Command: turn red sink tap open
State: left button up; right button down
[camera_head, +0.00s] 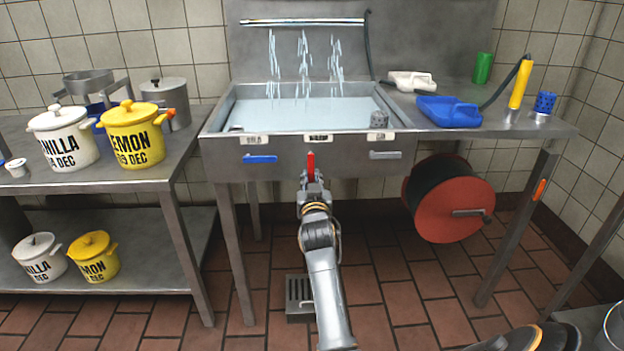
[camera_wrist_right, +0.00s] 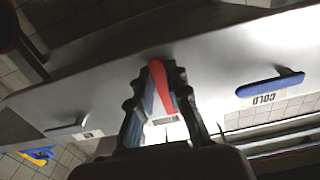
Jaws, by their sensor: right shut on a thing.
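The red sink tap (camera_head: 311,162) is a lever on the front panel of the metal sink (camera_head: 225,150), between a blue lever and a grey lever. It points up and down in the head view. My right gripper (camera_head: 312,178) is at the lever's lower part, with its fingers on either side. In the right wrist view the red tap (camera_wrist_right: 161,85) lies between the fingertips of my right gripper (camera_wrist_right: 163,80), which is shut on it. Water runs in several streams from the bar above the basin. My left gripper is not in view.
A blue lever (camera_head: 260,158) and a grey lever (camera_head: 385,155) flank the red one on the panel. A red hose reel (camera_head: 455,208) hangs below the right counter. Cream and yellow pots, including a lemon pot (camera_head: 133,140), stand on the left table. The floor below the sink is mostly clear.

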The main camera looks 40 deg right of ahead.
aim_at(310, 138)
dwell(0.4)
jog(key=c, duration=1.3)
grip_release()
jog(key=shift+w+a, duration=0.1)
notch_tip(310, 138, up, 10)
jog(key=shift+r, duration=0.1)
